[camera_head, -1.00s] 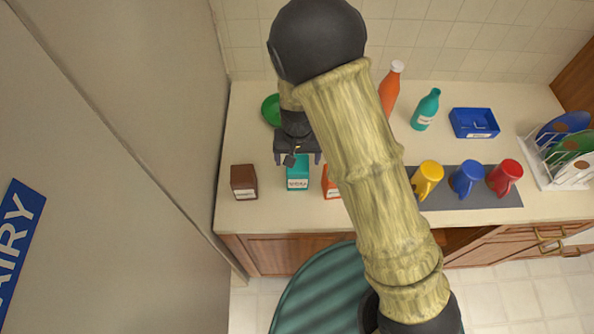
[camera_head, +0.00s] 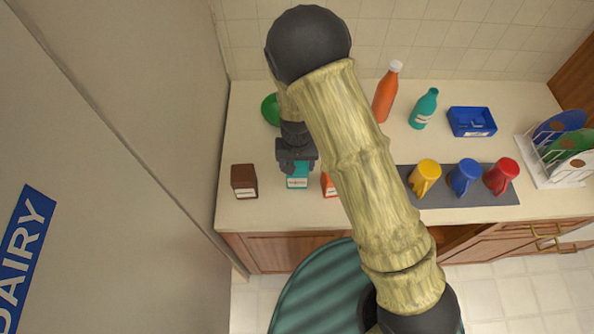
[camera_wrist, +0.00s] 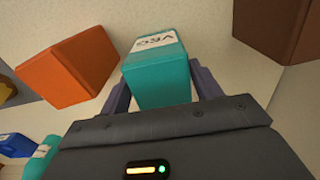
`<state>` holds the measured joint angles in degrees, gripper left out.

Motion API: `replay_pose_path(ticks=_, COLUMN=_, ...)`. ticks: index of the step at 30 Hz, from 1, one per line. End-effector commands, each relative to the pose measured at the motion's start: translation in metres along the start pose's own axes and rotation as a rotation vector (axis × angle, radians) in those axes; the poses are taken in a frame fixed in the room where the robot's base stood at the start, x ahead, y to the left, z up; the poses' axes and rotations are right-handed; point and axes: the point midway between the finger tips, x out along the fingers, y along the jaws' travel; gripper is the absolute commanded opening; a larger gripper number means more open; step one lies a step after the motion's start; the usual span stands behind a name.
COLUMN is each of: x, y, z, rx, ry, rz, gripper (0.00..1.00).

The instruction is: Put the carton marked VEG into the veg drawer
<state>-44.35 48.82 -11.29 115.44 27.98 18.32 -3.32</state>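The teal carton (camera_head: 297,182) stands upright on the counter, partly hidden beneath my gripper. In the wrist view, the teal carton (camera_wrist: 160,78) shows a white label reading VEG upside down. My gripper (camera_head: 297,163) is lowered over it from above. In the wrist view, my gripper (camera_wrist: 163,88) has one finger on each side of the carton; the fingers look spread, and firm contact is not visible. No veg drawer can be made out in these views.
A brown carton (camera_head: 244,181) stands close on the left, an orange-red carton (camera_head: 328,186) close on the right, partly behind my arm. Mugs on a grey mat (camera_head: 470,199), bottles, a blue tray (camera_head: 472,122) and a dish rack (camera_head: 556,170) stand farther right. A panel with a DAIRY sign (camera_head: 22,250) is left.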

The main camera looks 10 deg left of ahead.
Motion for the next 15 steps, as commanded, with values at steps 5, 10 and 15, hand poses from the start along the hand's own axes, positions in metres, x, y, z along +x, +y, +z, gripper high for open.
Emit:
replay_pose_path(ticks=5, x=-0.0001, y=0.0000, z=-0.0001, rx=0.000, ry=0.000, rz=0.000, gripper=0.28)
replay_pose_path(ticks=10, x=-0.0005, y=0.0004, z=-0.0005, rx=0.001, ry=0.001, rz=0.000, gripper=0.22)
replay_pose_path(ticks=15, x=-0.0042, y=0.0007, z=-0.0010, rx=0.002, ry=0.002, rz=-0.001, gripper=0.22)
